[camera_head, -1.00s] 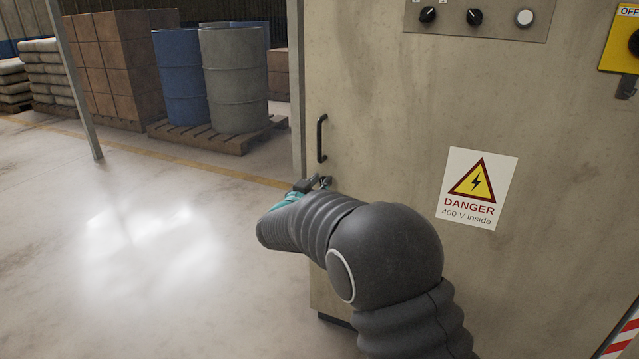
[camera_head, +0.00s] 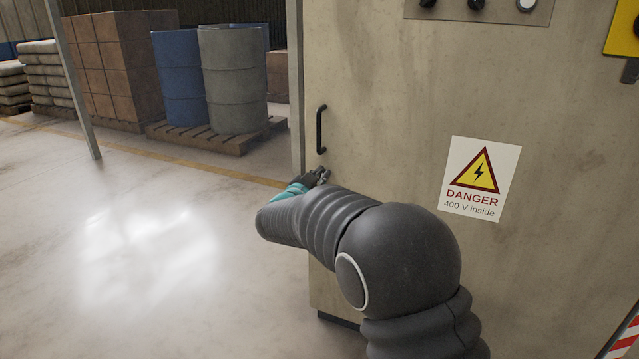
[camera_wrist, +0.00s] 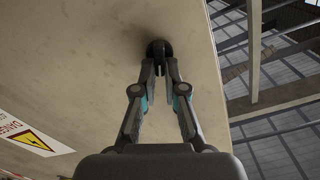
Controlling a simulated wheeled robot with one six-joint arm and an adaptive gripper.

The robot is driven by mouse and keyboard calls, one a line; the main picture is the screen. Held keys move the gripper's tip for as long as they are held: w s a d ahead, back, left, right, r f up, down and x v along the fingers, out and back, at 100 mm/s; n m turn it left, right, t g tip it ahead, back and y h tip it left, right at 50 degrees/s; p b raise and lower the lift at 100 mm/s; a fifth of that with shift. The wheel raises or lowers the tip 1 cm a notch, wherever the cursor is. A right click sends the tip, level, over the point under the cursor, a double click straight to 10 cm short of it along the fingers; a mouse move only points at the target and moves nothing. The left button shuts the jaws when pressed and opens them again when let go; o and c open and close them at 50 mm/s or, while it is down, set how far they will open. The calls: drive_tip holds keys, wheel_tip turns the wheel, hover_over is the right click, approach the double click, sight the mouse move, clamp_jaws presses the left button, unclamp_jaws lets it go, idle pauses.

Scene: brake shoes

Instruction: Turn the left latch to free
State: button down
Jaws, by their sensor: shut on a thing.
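The latch (camera_wrist: 158,48) is a small dark round knob on the cabinet door, at the top middle of the wrist view. My gripper (camera_wrist: 159,70) has its two fingertips closed together on the latch. In the head view my gripper (camera_head: 320,175) is at the door's left edge, just below the black handle (camera_head: 321,130). The latch is mostly hidden there behind the fingers and my arm. How far the latch is turned is too small to tell.
The beige cabinet door (camera_head: 390,100) carries a danger sign (camera_head: 480,178) right of my arm. A yellow switch plate (camera_head: 623,30) sits at the upper right. Blue and grey drums (camera_head: 232,80) stand on a pallet behind. The floor left of the cabinet is clear.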

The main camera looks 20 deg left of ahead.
drive_tip(key=shift+d+f+m+b, duration=0.2)
drive_tip(key=shift+m+b, duration=0.85)
drive_tip(key=shift+m, duration=1.15)
drive_tip(key=shift+d+f+m+b, duration=0.1)
drive_tip(key=shift+f+m+b, duration=0.15)
drive_tip(key=shift+m+b, duration=1.4)
drive_tip(key=shift+d+f+m+b, duration=0.15)
drive_tip(key=shift+m+b, duration=0.35)
drive_tip(key=shift+m, duration=2.25)
drive_tip(key=shift+m, duration=0.3)
drive_tip(key=c, duration=1.2)
unclamp_jaws()
drive_tip(key=shift+c, duration=0.2)
